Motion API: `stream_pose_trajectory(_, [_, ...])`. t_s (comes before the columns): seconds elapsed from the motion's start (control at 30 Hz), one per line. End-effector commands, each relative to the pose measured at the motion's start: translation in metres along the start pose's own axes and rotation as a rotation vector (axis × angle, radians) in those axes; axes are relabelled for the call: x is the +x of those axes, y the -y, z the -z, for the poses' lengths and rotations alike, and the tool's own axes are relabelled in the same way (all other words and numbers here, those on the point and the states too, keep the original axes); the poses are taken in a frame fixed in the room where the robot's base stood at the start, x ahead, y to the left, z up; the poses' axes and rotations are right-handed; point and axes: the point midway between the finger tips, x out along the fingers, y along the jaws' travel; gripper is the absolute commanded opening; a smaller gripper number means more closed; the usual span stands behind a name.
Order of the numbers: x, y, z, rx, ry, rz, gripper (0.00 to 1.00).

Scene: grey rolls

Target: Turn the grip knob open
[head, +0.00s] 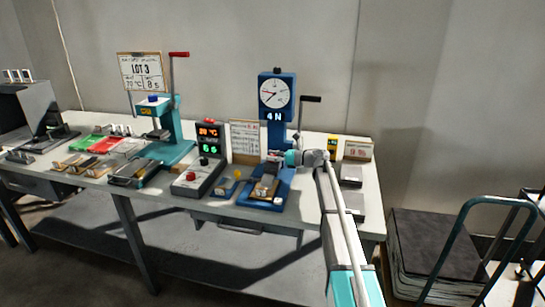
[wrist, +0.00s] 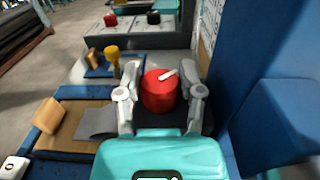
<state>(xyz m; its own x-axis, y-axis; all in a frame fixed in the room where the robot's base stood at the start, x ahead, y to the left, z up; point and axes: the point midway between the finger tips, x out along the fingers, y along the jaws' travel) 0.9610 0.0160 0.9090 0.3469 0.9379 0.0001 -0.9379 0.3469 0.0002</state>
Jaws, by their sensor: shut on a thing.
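The grip knob (wrist: 160,94) is a red cylinder with a white pointer bar on top, in the middle of the wrist view. My gripper (wrist: 160,76) has one grey finger on each side of it and is shut on it. The pointer slants up to the right. In the head view my gripper (head: 279,157) reaches from the right to the blue tester (head: 277,95), which carries a round dial and the label 4 N. I cannot make out the knob there.
A control box (head: 202,168) with red and green displays stands left of the tester. A small blue block with a yellow knob (head: 237,174) sits between them. A teal press (head: 172,125) stands farther left. A printed card (head: 245,140) stands behind. A cart with a blue handle is at right.

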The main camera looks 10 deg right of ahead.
Motion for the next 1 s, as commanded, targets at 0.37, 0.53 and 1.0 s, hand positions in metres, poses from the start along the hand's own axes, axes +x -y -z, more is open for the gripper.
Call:
stream_pose_trajectory(0.37, [0.001, 0.0, 0.0, 0.0, 0.001, 0.001, 0.85])
stream_pose_trajectory(0.53, [0.001, 0.0, 0.0, 0.0, 0.001, 0.001, 0.85])
stream_pose_trajectory(1.0, [-0.028, 0.0, 0.0, 0.0, 0.0, 0.002, 0.85])
